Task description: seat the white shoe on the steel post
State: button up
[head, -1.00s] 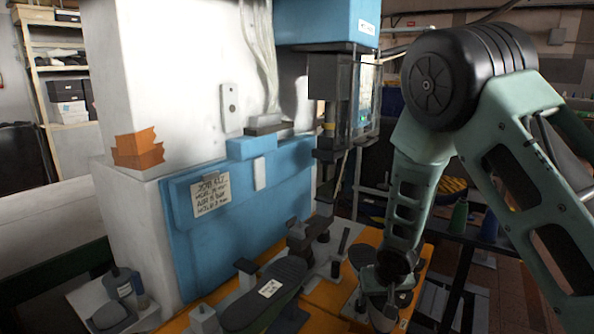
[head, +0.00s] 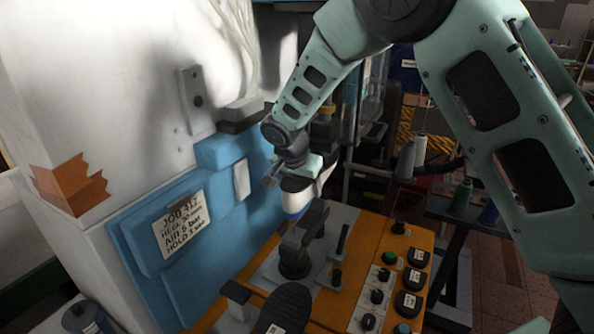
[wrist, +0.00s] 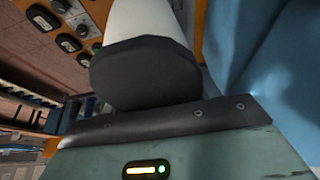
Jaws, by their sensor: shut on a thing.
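The white shoe (head: 322,177), with a blue part near its lower edge, hangs in my gripper (head: 293,178) in front of the blue machine panel. In the wrist view the white shoe (wrist: 141,18) fills the top middle, behind a dark rounded piece that I cannot identify. My gripper is shut on the shoe, and its fingertips are largely hidden. A dark metal post with a bent head (head: 296,248) stands on a grey plate just below the shoe; it looks like the steel post. The shoe appears above and behind it, apart from it, though the exact gap is unclear.
A black sole with a label (head: 284,308) lies at the near edge. An orange control panel (head: 400,243) with several knobs and buttons is right of the post. A slim lever (head: 340,262) stands close beside the post. The white machine column (head: 100,90) bounds the left.

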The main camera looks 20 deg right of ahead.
jog(key=shift+w+a+r, duration=0.15)
jog(key=shift+w+r, duration=0.2)
jog(key=shift+r, duration=0.1)
grip_shut()
jog(key=shift+w+f, duration=0.1)
jog(key=shift+f, duration=0.15)
jog(key=shift+f+b, duration=0.8)
jog(key=shift+f, duration=0.6)
jog(key=shift+f, duration=0.1)
jog(key=shift+f+b, duration=2.45)
jog(key=shift+b, duration=1)
jog(key=shift+f, duration=0.15)
